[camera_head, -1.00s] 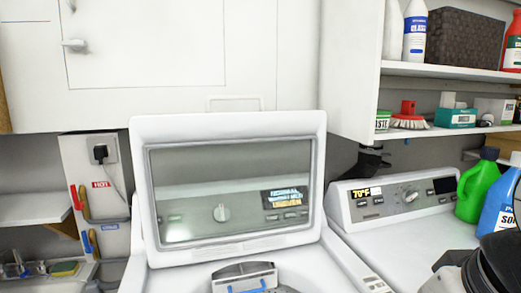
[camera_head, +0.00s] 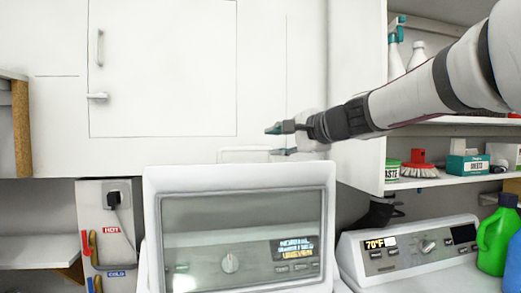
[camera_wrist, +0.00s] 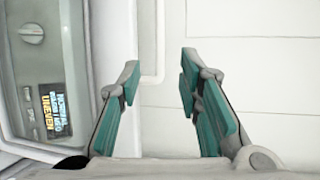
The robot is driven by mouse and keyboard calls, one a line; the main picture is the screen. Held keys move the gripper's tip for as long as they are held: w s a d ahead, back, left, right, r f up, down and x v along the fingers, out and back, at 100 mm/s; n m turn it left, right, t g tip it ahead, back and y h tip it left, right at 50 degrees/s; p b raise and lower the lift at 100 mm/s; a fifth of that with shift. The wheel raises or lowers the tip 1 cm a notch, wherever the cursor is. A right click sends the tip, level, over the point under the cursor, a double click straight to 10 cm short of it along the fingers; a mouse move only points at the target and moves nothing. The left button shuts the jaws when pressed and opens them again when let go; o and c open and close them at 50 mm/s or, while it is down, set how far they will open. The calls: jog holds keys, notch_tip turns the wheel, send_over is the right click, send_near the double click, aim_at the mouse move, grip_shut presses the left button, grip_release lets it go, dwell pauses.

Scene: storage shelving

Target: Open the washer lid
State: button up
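The washer lid (camera_head: 248,186) is a white frame around a large glass window (camera_head: 185,235). It stands raised, and the washer's control panel (camera_head: 250,262) shows through the glass. The lid's lower part and the washer tub are below the head view. My gripper (camera_head: 277,141) is above the lid's top edge, toward its right, in front of the white cabinet. In the wrist view my gripper (camera_wrist: 160,75) has its two teal-padded fingers apart with nothing between them. The lid's glass with the lit display (camera_wrist: 52,108) is at the left there.
A white cabinet (camera_head: 190,75) fills the back above the washer. A second machine (camera_head: 408,250) with a panel stands at right, with a green bottle (camera_head: 495,240). Shelves with bottles and boxes are at right. An outlet panel (camera_head: 108,225) is at left.

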aim_at(251, 149)
jog(key=p+x, duration=0.2)
jog(key=x, duration=1.1)
jog(key=shift+a+f, duration=0.1)
jog(key=shift+f, duration=0.1)
grip_shut()
